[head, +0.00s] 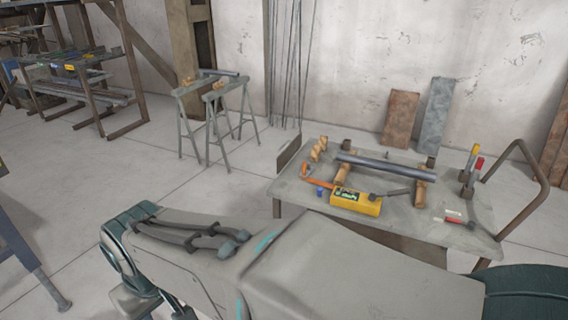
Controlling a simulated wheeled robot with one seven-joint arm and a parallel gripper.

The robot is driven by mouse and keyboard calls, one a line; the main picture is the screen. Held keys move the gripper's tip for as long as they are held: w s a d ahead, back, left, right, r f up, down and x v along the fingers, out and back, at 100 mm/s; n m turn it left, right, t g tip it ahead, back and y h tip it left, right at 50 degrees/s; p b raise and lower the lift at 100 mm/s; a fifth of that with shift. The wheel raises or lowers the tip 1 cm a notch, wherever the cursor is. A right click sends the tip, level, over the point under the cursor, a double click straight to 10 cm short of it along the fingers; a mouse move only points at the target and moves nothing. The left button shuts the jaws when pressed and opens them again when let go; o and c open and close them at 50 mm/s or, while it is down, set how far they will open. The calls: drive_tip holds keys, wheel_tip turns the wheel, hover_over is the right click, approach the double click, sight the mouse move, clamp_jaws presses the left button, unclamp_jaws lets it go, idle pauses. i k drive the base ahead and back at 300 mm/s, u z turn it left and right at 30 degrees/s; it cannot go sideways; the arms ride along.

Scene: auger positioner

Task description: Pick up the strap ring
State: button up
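I cannot pick out the strap ring for certain in the head view. A cart table (300,198) at the right carries several small items. Among them are an orange piece (318,180) and a small blue piece (320,191) near its left side, beside a yellow box (355,202). A small red and white item (454,217) lies near the right front. My arm crosses the foreground in front of the cart and hides part of its near edge. I cannot make out my gripper's fingertips in this view.
A dark tube (385,165) rests across wooden blocks on the cart. Upright tools (474,165) and a bent handle (530,185) stand at its right. Sawhorses (218,115) stand behind left, and a rack (95,85) farther left. The floor between is clear.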

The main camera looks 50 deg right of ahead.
sight(304, 173)
drive_tip(key=z, duration=1.25)
drive_tip(key=i, duration=1.4)
drive_tip(key=z, duration=0.6)
drive_tip(key=i, duration=0.7)
drive_tip(key=z, duration=0.75)
